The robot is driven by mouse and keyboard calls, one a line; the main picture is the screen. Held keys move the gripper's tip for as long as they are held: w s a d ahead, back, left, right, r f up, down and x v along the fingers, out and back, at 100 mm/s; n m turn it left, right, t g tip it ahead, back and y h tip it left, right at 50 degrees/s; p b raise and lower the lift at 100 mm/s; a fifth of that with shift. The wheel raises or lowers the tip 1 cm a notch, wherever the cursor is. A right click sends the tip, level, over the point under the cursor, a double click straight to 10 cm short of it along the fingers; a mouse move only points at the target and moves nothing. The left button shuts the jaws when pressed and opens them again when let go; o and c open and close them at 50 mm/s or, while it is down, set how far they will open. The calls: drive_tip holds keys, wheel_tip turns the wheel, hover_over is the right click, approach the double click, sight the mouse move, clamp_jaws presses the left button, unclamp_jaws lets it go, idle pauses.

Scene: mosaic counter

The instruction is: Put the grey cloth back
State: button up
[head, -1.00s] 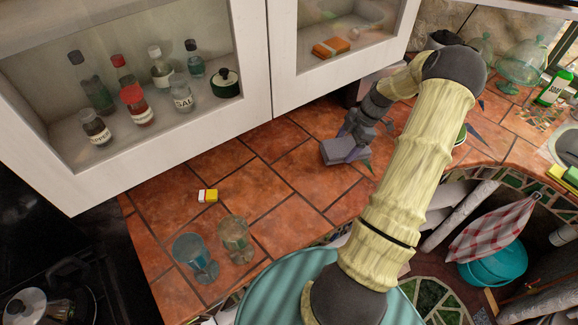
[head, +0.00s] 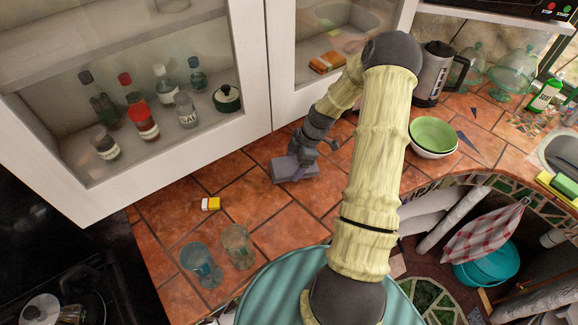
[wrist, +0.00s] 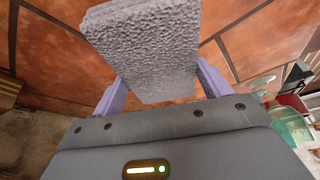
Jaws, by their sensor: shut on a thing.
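The grey cloth (wrist: 145,45) is a thick, rough-textured folded block, held between the two purple fingers of my gripper (wrist: 162,85) in the wrist view. My gripper (head: 297,172) is shut on it. In the head view the cloth (head: 284,169) shows as a small grey slab over the terracotta tiled counter (head: 231,180), in front of the wall cabinet. I cannot tell whether the cloth touches the tiles.
Stacked bowls (head: 434,136) and a kettle (head: 433,75) stand to the right. The glass-fronted cabinet (head: 254,75) overhangs the counter's back. Tiles between box and gripper are clear.

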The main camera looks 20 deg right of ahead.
sight(292, 165)
drive_tip(key=shift+a, duration=0.3)
drive_tip(key=shift+w+a, duration=0.1)
drive_tip(key=shift+a, duration=0.05)
drive_tip(key=p+x, duration=0.2)
drive_tip(key=shift+f, duration=0.85)
drive_tip(key=shift+f, duration=0.15)
drive_tip(key=o, duration=1)
drive_tip(key=shift+c, duration=0.2)
